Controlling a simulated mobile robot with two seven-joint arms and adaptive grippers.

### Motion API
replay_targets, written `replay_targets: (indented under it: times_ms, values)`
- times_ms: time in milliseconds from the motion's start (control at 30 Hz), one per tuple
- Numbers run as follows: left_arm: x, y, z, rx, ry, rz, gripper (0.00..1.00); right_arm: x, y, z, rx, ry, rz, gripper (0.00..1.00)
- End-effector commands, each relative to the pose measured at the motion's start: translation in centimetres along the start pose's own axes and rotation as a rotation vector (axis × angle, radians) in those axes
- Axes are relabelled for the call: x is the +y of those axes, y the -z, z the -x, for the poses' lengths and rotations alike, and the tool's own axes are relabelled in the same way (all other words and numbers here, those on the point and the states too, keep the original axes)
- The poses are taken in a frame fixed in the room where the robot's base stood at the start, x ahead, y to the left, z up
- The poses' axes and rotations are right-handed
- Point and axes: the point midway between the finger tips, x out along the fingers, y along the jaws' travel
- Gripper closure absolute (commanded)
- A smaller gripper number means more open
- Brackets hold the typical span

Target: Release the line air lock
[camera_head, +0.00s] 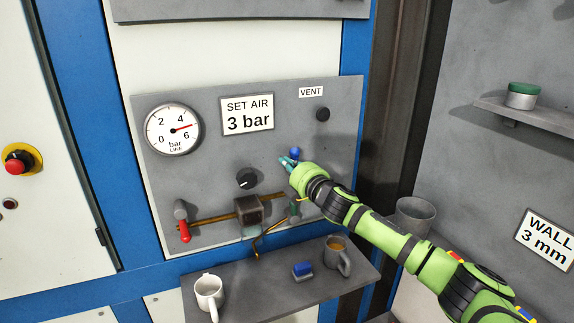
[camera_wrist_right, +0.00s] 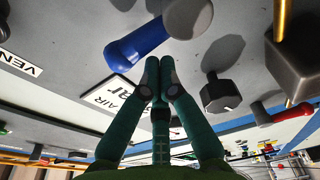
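A black knob (camera_head: 323,114) sits under the VENT label (camera_head: 311,92). A blue-handled lever (camera_head: 295,153) is beside my right gripper (camera_head: 287,161); in the right wrist view its blue handle (camera_wrist_right: 137,42) lies above and left of the fingertips (camera_wrist_right: 160,65). The fingertips are together, with nothing seen between them. Whether they touch the lever I cannot tell. Another black knob (camera_head: 246,179) and a red-handled lever (camera_head: 183,226) are lower. My left gripper is out of view.
A brass pipe with a dark block (camera_head: 248,210) runs along the panel bottom. Below, a shelf (camera_head: 240,305) holds a white mug (camera_head: 209,291), a grey mug (camera_head: 337,258) and a blue-topped item (camera_head: 302,270). A wall shelf (camera_head: 545,117) stands at right.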

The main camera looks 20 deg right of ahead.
Motion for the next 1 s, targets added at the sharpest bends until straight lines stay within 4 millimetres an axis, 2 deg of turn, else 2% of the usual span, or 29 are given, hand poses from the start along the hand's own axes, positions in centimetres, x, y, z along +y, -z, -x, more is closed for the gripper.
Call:
replay_targets:
  times_ms: [1000]
  values:
    - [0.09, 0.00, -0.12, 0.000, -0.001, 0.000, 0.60, 0.50, -0.78, 0.10, -0.001, -0.029, -0.206, 1.00]
